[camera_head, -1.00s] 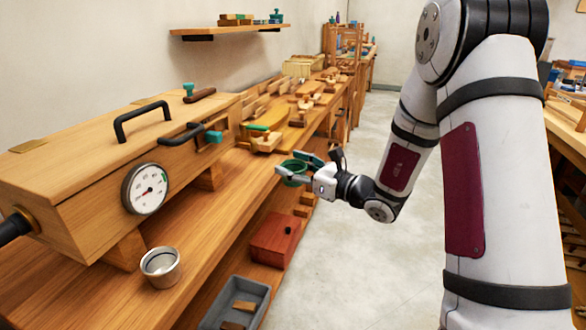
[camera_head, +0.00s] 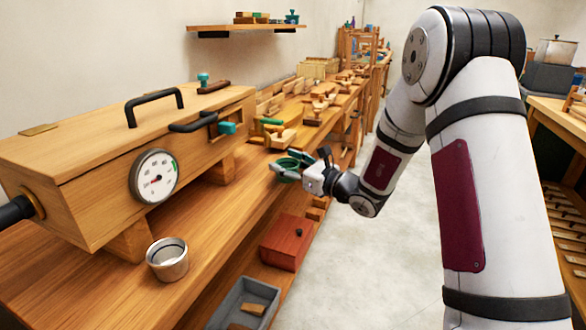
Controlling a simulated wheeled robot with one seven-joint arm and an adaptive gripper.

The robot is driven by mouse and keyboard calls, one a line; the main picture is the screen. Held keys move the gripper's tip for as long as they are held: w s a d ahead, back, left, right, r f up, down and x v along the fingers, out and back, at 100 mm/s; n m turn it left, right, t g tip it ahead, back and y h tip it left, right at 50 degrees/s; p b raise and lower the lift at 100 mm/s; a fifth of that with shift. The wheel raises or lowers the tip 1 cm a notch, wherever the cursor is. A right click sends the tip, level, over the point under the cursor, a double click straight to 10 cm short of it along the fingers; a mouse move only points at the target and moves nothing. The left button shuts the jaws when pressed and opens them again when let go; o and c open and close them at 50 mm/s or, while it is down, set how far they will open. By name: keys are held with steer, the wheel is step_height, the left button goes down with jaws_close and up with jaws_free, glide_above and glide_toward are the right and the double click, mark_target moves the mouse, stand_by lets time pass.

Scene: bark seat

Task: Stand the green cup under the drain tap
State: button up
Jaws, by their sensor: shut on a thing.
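My gripper (camera_head: 293,172) is shut on the green cup (camera_head: 285,172), in the middle of the head view. The cup looks roughly upright, and the fingers partly cover it. It appears at the bench's front edge, right of the long wooden box; its height above the bench is hard to tell. A teal fitting (camera_head: 227,128) on the box's right end, which may be the drain tap, is left of and above the cup in the picture. No spout can be made out.
The wooden box (camera_head: 85,165) bears a dial gauge (camera_head: 154,176) and black handles. A metal cup (camera_head: 167,259) stands on the bench (camera_head: 215,215) before it. Wooden pieces lie farther along. A red box (camera_head: 286,242) and grey bin (camera_head: 240,305) sit below the bench edge.

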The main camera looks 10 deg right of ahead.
steer(key=shift+w+d+b+x, duration=0.15)
steer(key=shift+b+x, duration=0.25)
steer(key=shift+x, duration=0.95)
steer(key=shift+w+d+b+x, duration=0.15)
steer(key=shift+b+x, duration=0.25)
steer(key=shift+x, duration=0.9)
steer(key=shift+d+b+x, duration=0.15)
steer(key=shift+b+x, duration=0.25)
steer(key=shift+x, duration=0.95)
steer(key=shift+f+b, duration=0.3)
steer(key=shift+f, duration=0.15)
steer(key=o, duration=1.2)
steer(key=shift+o, duration=0.2)
